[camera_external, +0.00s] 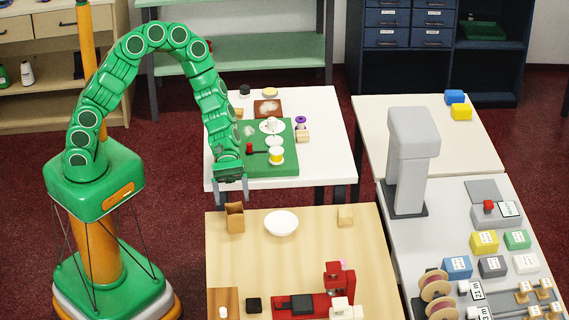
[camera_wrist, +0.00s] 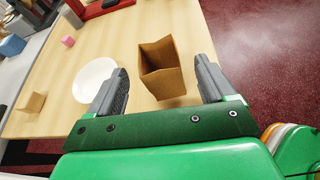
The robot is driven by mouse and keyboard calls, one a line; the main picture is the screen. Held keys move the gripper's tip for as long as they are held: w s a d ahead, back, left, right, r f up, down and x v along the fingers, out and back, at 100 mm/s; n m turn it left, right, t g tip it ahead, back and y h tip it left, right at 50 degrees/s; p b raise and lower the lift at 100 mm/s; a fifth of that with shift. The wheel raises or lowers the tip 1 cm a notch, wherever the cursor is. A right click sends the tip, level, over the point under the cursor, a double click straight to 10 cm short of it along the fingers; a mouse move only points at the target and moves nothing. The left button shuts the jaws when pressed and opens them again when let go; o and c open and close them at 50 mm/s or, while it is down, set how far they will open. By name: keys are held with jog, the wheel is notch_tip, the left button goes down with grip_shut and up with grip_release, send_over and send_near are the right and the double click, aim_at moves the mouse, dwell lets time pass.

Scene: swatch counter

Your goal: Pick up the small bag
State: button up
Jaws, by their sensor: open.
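A small brown open-topped paper bag (camera_external: 235,217) stands upright at the far left corner of the wooden table (camera_external: 290,262). In the wrist view the bag (camera_wrist: 160,72) shows between and beyond my two dark fingers, and I look down into its open top. My gripper (camera_external: 231,190) is open and empty, with its fingers spread wide. In the external view it hangs above and just behind the bag, near the front edge of the white table. The fingers do not appear to touch the bag.
A white plate (camera_external: 281,223) lies to the right of the bag. A tan block (camera_external: 345,215) is farther right. A red machine (camera_external: 325,295) and a black block (camera_external: 254,305) stand nearer the front. A green board (camera_external: 285,167) with small items lies on the white table behind.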

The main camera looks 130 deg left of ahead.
aim_at(236, 224)
jog(key=shift+s+a+f+n, duration=0.25)
jog(key=shift+a+f+n, duration=0.1)
jog(key=shift+f, duration=0.1)
jog(key=shift+s+a+f+n, duration=0.2)
jog(key=shift+f+n, duration=0.15)
jog(key=shift+f, duration=0.1)
jog(key=shift+x, duration=3.85)
jog(key=shift+r, duration=0.1)
jog(key=shift+c, duration=0.2)
jog(key=c, duration=1)
